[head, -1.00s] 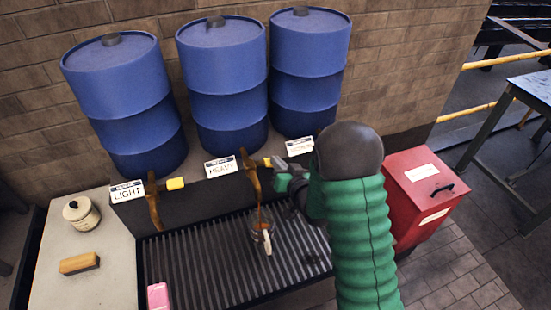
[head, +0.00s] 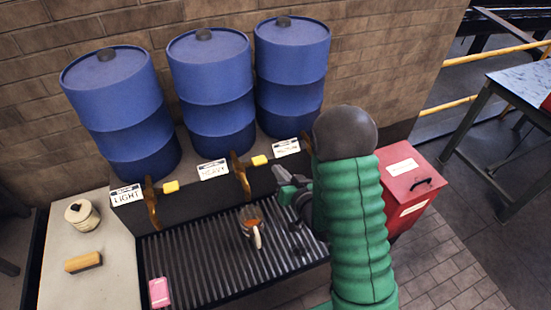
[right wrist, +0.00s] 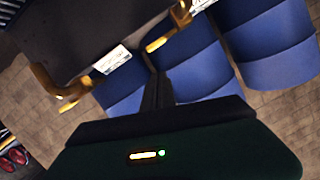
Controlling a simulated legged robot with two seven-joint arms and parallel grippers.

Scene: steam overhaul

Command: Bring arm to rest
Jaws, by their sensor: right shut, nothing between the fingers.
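My right arm (head: 355,220), in green sleeving, reaches up from the bottom right in the head view. My right gripper (head: 281,184) is shut and empty, above the slatted grate and right of the middle brass tap (head: 240,176) with its yellow handle (head: 260,160). It looks apart from the handle. In the right wrist view the shut fingers (right wrist: 158,90) point towards the blue drums, with brass taps beyond. A clear jug (head: 252,222) with orange-brown liquid stands on the grate below the middle tap. My left gripper is not in view.
Three blue drums (head: 210,85) stand behind the drip grate (head: 195,265). A red lidded bin (head: 412,180) is close right of my arm. A pink item (head: 159,292) lies on the grate. The left counter (head: 65,285) holds a pot (head: 82,214) and a brush (head: 83,262).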

